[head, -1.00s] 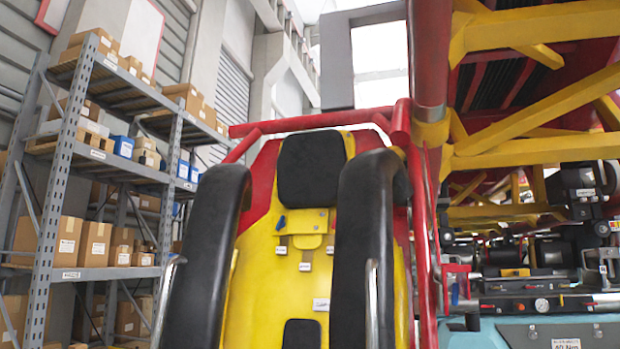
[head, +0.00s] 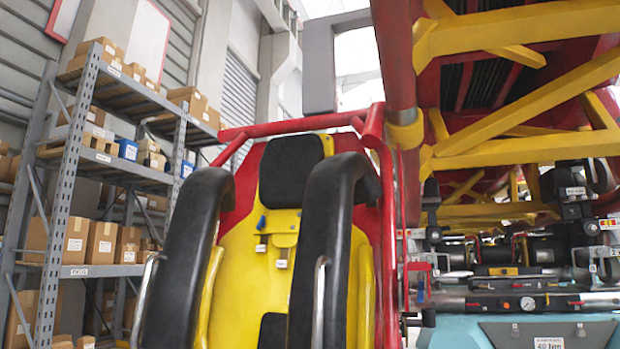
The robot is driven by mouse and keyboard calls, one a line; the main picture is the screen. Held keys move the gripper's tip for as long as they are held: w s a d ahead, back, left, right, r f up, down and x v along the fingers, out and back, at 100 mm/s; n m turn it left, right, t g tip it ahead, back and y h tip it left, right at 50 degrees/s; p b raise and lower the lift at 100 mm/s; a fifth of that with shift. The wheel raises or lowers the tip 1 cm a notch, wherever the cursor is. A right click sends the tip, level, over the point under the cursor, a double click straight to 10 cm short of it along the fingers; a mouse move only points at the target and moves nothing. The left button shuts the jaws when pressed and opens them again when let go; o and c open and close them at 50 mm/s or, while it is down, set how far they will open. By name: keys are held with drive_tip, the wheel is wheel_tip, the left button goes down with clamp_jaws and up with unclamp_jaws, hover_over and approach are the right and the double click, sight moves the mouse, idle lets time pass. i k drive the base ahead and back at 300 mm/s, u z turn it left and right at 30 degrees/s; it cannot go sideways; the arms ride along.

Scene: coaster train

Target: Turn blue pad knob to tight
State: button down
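A small blue knob (head: 262,223) sits on the yellow seat back (head: 240,262) of the coaster seat, just below the black head pad (head: 291,170). The knob stands roughly upright in the picture; its marked positions are too small to read. Small pale labels (head: 261,248) sit below it. The black padded restraint's left arm (head: 203,240) and right arm (head: 322,235) stand in front of the seat, and the right one hides part of the yellow back. My gripper is not in view.
A red tube frame (head: 300,124) surrounds the seat. Red and yellow track beams (head: 520,145) hang at upper right. A teal workbench (head: 480,335) with gauges and tools is at lower right. Grey shelving (head: 65,200) with boxes stands at left.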

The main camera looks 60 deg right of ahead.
sight(262, 223)
drive_tip(key=u, duration=0.05)
drive_tip(key=k, duration=1.75)
drive_tip(key=z, duration=1.35)
drive_tip(key=i, duration=1)
drive_tip(key=u, duration=0.05)
